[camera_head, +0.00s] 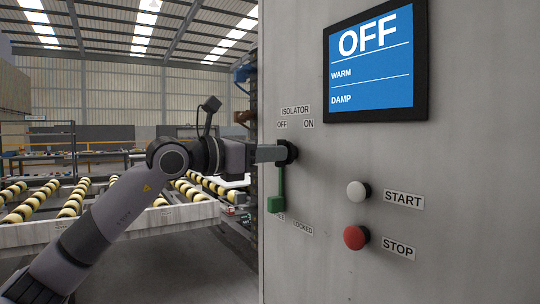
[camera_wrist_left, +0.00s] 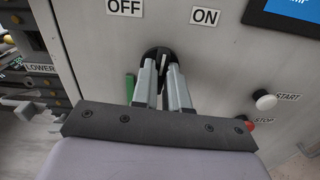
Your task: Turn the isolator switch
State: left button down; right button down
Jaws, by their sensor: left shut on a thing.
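The isolator switch (camera_head: 292,151) is a round black knob on the front of the grey cabinet, below the labels ISOLATOR, OFF and ON. My left gripper (camera_head: 283,153) reaches it from the left and is shut on its handle. The handle stands about upright there, between the OFF label (camera_wrist_left: 125,7) and the ON label (camera_wrist_left: 205,16). The fingers hide part of the knob. My right gripper is out of view.
A green lever (camera_head: 276,203) hangs below the knob, close to my left gripper, by a partly hidden LOCKED label. A white START button (camera_head: 357,191) and red STOP button (camera_head: 355,237) stick out at right. The screen (camera_head: 375,62) reads OFF, WARM, DAMP. A roller conveyor (camera_head: 120,232) stands behind my arm.

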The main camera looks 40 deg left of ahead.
pick_arm(q)
jog(key=shift+m, duration=3.5)
jog(key=c, duration=1.1)
grip_release()
jog(key=shift+c, duration=0.2)
jog(key=b+v, duration=0.2)
jog(key=v, duration=0.5)
jog(key=shift+b, duration=0.4)
